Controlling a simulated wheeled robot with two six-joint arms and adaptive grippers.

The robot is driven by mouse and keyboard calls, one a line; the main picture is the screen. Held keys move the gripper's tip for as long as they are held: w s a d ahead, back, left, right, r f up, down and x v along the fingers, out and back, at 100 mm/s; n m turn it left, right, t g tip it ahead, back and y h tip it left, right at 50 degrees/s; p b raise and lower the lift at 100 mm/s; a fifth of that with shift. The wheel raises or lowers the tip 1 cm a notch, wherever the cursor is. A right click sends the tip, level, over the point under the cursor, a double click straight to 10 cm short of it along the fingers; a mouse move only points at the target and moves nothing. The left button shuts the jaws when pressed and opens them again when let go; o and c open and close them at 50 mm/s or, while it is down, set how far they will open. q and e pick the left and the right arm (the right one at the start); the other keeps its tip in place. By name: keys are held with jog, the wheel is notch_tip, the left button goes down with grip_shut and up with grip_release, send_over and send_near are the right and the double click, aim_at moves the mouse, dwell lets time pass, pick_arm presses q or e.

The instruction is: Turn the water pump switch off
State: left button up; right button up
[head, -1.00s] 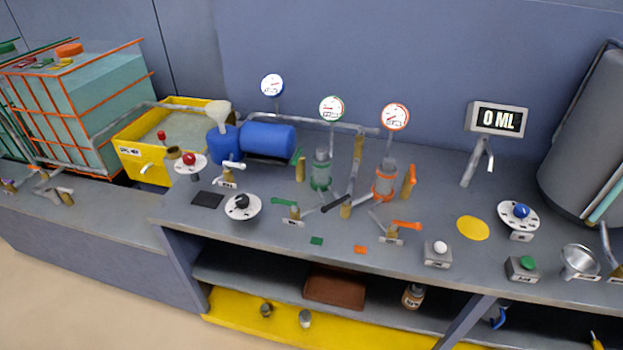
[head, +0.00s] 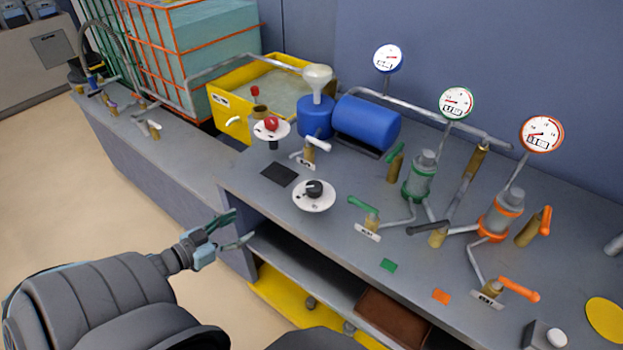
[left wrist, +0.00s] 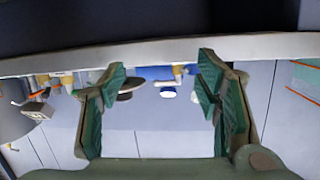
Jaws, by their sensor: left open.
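Two dials on the bench could be the pump switch; I cannot read a label to tell which. One is a black knob on a white disc (head: 314,190) near the bench's front edge. The other is a red knob on a white disc (head: 271,126), farther back by the yellow tub. The blue pump-like cylinder (head: 366,123) lies behind them. My left gripper (head: 243,228) is open and empty, in front of the bench edge and left of the black knob, touching nothing visible. Its two green-padded fingers also show apart in the left wrist view (left wrist: 160,80). My right gripper is out of view.
A white-handled valve (head: 312,148) stands between the dials. A green-handled valve (head: 367,213) and an orange-handled valve (head: 505,287) stand to the right. A yellow tub (head: 227,109) of liquid is at the back left. A dark pad (head: 279,174) lies flat between the dials.

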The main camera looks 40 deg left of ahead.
aim_at(309, 188)
pick_arm(q)
jog(key=w+d+r+m+t+h+b, duration=0.1)
jog(key=w+d+r+h, duration=0.1)
jog(key=d+r+h, duration=0.15)
jog(key=w+d+r+m+h+b, duration=0.1)
jog(key=w+d+r+h, duration=0.15)
jog(key=r, duration=0.25)
jog(key=shift+y, duration=0.3)
jog(key=b+x, duration=0.8)
jog(key=x, duration=0.4)
jog(key=shift+w, duration=0.1)
jog(key=shift+w+d+r, duration=0.15)
jog(key=shift+w+r, duration=0.05)
jog(key=shift+w, duration=0.2)
jog(key=shift+r, duration=0.15)
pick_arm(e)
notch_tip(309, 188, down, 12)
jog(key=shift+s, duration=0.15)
pick_arm(q)
jog(key=shift+c, duration=0.3)
